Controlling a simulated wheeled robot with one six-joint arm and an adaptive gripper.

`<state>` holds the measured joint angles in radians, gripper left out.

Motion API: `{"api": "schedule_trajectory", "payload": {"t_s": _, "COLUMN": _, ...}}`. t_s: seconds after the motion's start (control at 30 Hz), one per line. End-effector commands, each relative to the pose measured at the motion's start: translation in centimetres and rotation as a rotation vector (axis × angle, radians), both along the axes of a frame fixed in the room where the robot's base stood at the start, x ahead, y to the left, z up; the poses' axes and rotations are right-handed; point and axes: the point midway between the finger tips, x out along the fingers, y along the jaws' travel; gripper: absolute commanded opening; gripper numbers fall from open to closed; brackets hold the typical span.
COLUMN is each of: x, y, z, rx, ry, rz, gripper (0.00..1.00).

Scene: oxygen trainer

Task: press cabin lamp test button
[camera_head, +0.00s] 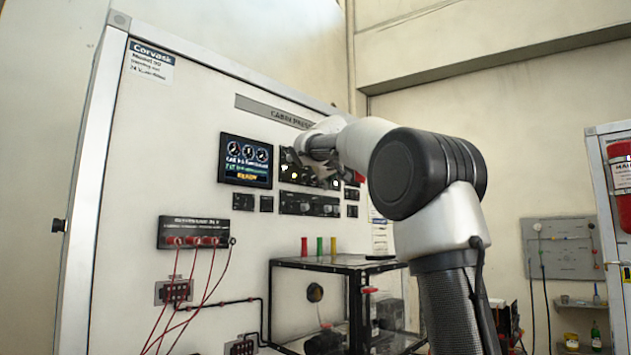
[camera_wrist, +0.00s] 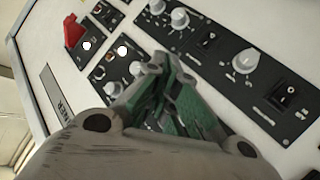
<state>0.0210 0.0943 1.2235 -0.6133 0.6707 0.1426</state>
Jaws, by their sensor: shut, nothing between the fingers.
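The white trainer panel (camera_head: 210,110) stands upright, with black control strips around the small display (camera_head: 246,160). My gripper (camera_wrist: 158,62) is shut and empty, its fingertips over the edge of a black control strip in the wrist view. In the head view my gripper (camera_head: 328,176) is in front of the controls right of the display and hides part of them. Two round white lit spots, one at the left (camera_wrist: 87,46) and one nearer the fingertips (camera_wrist: 122,50), show on small black plates. I cannot tell which control is the cabin lamp test button, nor whether the fingertips touch the panel.
White knobs (camera_wrist: 246,61) and black rocker switches (camera_wrist: 286,96) sit close to the fingers. A red part (camera_wrist: 72,30) stands out at upper left. Below, a clear dark-framed box (camera_head: 330,262) juts out, and red leads (camera_head: 200,290) hang from a socket strip.

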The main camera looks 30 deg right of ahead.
Motion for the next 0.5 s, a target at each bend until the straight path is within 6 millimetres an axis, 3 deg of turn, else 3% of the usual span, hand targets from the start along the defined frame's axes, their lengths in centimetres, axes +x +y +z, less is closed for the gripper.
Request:
{"api": "schedule_trajectory", "payload": {"t_s": 0.27, "x": -0.2, "y": -0.1, "z": 0.1, "rx": -0.001, "ry": -0.001, "rz": 0.000, "gripper": 0.00}}
{"api": "schedule_trajectory", "payload": {"t_s": 0.5, "x": -2.3, "y": -0.9, "z": 0.1, "rx": -0.001, "ry": -0.002, "rz": -0.001, "gripper": 0.00}}
